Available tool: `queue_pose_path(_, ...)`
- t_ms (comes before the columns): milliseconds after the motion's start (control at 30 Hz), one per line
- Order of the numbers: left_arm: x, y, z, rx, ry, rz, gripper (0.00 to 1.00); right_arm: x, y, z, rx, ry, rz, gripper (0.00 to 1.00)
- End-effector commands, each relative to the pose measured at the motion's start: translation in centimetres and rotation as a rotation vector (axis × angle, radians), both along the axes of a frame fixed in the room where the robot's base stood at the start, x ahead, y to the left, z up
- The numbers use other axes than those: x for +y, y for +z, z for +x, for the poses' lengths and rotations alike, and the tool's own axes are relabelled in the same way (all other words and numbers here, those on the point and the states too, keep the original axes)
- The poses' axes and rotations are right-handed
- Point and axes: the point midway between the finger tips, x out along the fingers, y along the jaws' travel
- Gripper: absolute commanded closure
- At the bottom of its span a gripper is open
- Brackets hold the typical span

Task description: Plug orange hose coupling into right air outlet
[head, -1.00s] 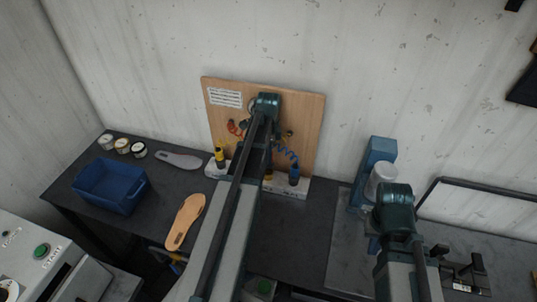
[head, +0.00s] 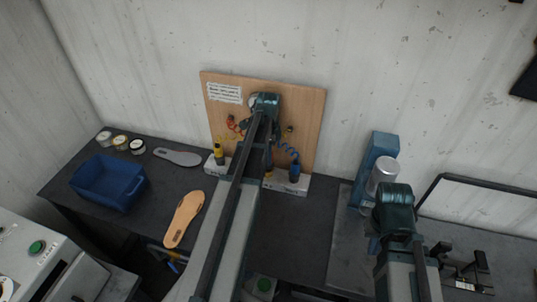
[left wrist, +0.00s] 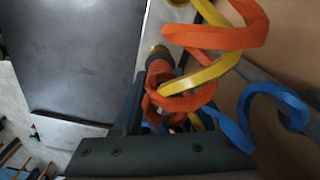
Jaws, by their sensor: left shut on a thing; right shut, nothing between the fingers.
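My left gripper (head: 267,158) is in front of the wooden board and is shut on the orange hose coupling. In the left wrist view the coupling (left wrist: 158,68) shows its brass end pointing away from the fingers (left wrist: 138,100); loops of orange hose (left wrist: 225,38) cross in front. In the head view the coupling is mostly hidden by my arm. A small brass outlet (head: 290,130) shows on the right part of the board (head: 308,110). My right gripper (head: 398,228) is far right of the board, shut and empty, its fingers mostly hidden by its arm.
A yellow coupling (head: 219,153) and a blue coupling (head: 294,171) stand in a pale holder (head: 283,186) below the board. Yellow and blue coils hang close to my left gripper. A blue bin (head: 108,184) and insoles (head: 184,218) lie left. A blue machine (head: 378,150) stands near my right arm.

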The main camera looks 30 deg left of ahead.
Motion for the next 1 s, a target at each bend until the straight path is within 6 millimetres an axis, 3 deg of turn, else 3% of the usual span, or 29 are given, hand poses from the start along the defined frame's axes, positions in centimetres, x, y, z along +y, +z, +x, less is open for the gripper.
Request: queue_pose_path(1000, 0.0, -2.0, 0.0, 0.0, 0.0, 0.0, 1.0, 0.0, -2.0, 0.0, 0.0, 0.0, 0.0, 1.0)
